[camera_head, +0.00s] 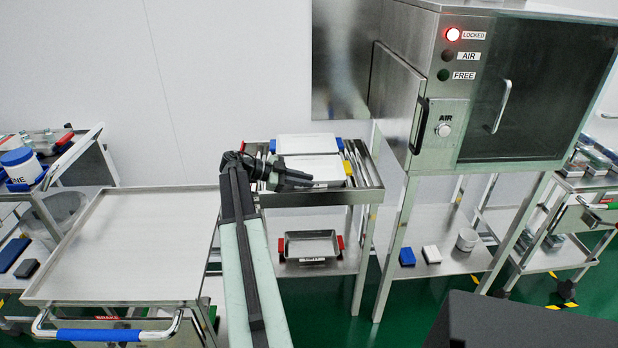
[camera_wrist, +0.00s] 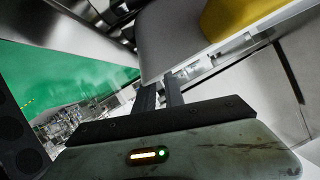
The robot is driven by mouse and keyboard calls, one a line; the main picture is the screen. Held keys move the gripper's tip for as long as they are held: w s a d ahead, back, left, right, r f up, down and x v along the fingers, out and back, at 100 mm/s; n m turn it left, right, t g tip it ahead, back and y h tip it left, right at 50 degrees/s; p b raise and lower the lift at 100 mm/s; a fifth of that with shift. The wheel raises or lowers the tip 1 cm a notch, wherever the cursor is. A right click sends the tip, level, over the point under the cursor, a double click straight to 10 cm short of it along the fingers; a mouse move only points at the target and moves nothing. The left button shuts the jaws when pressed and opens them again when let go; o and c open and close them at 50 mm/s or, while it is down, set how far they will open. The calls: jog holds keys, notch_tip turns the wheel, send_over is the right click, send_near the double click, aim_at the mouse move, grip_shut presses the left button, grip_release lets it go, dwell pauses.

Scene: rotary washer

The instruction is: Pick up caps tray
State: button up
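Two shallow trays sit on the upper level of the middle steel cart. The front one (camera_head: 312,168) has a yellow handle (camera_head: 347,168) at its right. The rear one (camera_head: 307,144) has blue handles. A metal tray with red handles (camera_head: 311,246) sits on the lower shelf. The labels are too small to read, so I cannot tell which is the caps tray. My gripper (camera_head: 300,181) is at the left front of the yellow-handled tray and hides its left end. In the wrist view, its two fingers (camera_wrist: 160,92) are apart, with a narrow gap, near a grey wall and a yellow part (camera_wrist: 235,14).
An empty steel cart top (camera_head: 140,245) with a blue push handle stands at left. The washer (camera_head: 530,90) stands at right, its red LOCKED lamp lit. Blue and white boxes lie on the shelf below it. Another loaded cart is at far right.

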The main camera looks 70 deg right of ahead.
jog(key=x, duration=0.2)
jog(key=shift+s+d+f+b, duration=0.15)
jog(key=shift+s+f+b, duration=0.1)
jog(key=shift+b, duration=0.1)
jog(key=shift+r, duration=0.1)
grip_shut()
dwell(1.1)
jog(key=shift+r+p, duration=0.5)
jog(key=shift+p, duration=0.1)
notch_tip(320, 180, up, 3)
jog(key=p, duration=0.3)
jog(key=s+a, duration=0.2)
jog(key=a, duration=0.5)
jog(key=s+a+r+p, duration=0.1)
jog(key=a, duration=0.7)
jog(key=shift+s+a, duration=0.3)
jog(key=shift+s, duration=0.1)
